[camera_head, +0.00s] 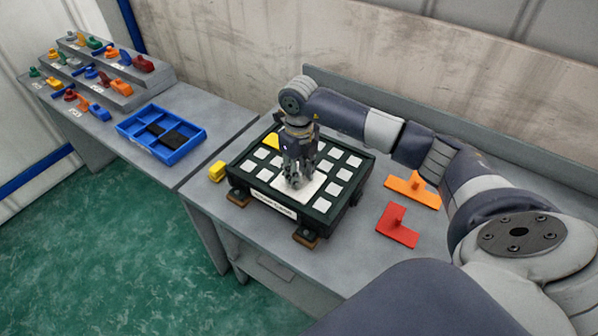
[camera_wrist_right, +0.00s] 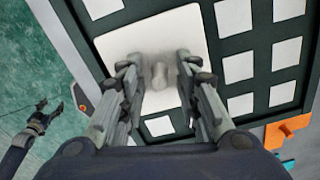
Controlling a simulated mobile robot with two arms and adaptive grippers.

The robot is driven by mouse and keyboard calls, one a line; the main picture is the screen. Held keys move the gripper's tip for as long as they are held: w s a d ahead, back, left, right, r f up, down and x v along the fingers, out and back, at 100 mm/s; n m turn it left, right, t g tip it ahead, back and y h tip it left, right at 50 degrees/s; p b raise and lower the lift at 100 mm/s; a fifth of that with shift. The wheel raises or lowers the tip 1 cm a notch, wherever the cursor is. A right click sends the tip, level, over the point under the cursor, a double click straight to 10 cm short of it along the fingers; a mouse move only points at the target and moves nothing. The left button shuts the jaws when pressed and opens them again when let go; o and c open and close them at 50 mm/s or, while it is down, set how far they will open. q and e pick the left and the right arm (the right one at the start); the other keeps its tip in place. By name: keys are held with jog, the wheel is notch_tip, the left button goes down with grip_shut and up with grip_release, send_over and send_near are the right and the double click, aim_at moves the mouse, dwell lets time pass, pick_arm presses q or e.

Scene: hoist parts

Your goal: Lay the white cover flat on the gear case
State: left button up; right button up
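The gear case (camera_head: 338,207) is a dark tray-like box with rows of white squares on top, standing on the table. The white cover (camera_head: 313,188) is a square plate over the middle of the case; in the wrist view (camera_wrist_right: 120,45) it appears to lie flat, with its knob (camera_wrist_right: 159,76) upright. My right gripper (camera_head: 297,180) points down over the cover. Its fingers (camera_wrist_right: 160,78) stand either side of the knob with visible gaps. My left gripper (camera_wrist_right: 50,112) shows only in the wrist view, away from the case, its fingers apart. The fingers hide part of the cover.
A yellow piece (camera_head: 271,141) is at the case's far left corner, and a yellow block (camera_head: 217,171) sits left of it. Orange (camera_head: 413,189) and red (camera_head: 397,225) parts lie to the right. A blue tray (camera_head: 188,148) and stepped shelves (camera_head: 117,87) with coloured parts stand on the left table.

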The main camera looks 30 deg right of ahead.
aim_at(299, 172)
jog(key=shift+r, duration=0.3)
notch_tip(299, 172, up, 12)
jog(key=b, duration=0.3)
jog(key=shift+f, duration=0.15)
dwell(0.3)
